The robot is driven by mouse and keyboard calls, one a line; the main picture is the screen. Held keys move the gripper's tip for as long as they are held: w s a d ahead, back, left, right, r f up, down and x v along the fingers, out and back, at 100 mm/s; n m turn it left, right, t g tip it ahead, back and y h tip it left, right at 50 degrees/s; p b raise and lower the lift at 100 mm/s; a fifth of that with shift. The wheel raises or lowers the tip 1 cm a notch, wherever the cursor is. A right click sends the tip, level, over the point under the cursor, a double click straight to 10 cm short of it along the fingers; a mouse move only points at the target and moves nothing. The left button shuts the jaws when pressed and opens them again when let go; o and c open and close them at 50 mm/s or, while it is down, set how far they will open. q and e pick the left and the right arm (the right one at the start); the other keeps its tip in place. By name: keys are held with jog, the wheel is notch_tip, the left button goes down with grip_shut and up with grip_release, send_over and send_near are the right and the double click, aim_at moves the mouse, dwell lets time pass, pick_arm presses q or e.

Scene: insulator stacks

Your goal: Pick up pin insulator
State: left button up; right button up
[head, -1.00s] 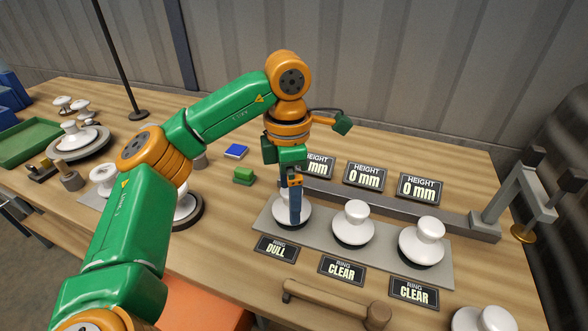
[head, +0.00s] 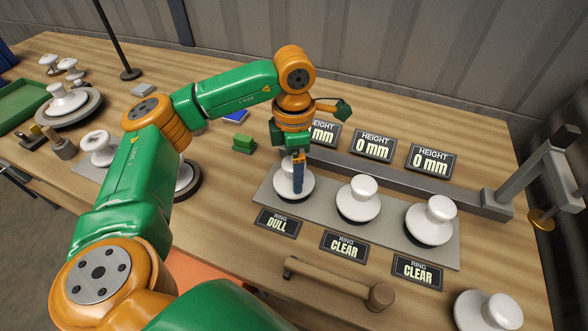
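Three white insulators stand on dark round bases along a grey strip (head: 262,191): a left one (head: 306,190), a middle one (head: 358,205) and a right one (head: 428,225). Other white insulators are at the front right (head: 487,312), at the left (head: 97,147) and on a round grey stand (head: 67,98). I cannot tell which is the pin insulator. My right gripper is not in view.
Signs in front read "RING DULL" (head: 277,223), "RING CLEAR" (head: 343,246) and "RING CLEAR" (head: 417,272). Height signs (head: 373,146) stand behind. A wooden mallet (head: 335,281) lies in front. A grey frame (head: 525,172) stands at the right, a green block (head: 243,143) left of the gripper.

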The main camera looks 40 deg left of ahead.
pick_arm(q)
jog(key=shift+s+d, duration=0.1)
jog(key=shift+s, duration=0.05)
jog(key=c, duration=1.1)
jog(key=shift+s, duration=0.1)
grip_shut()
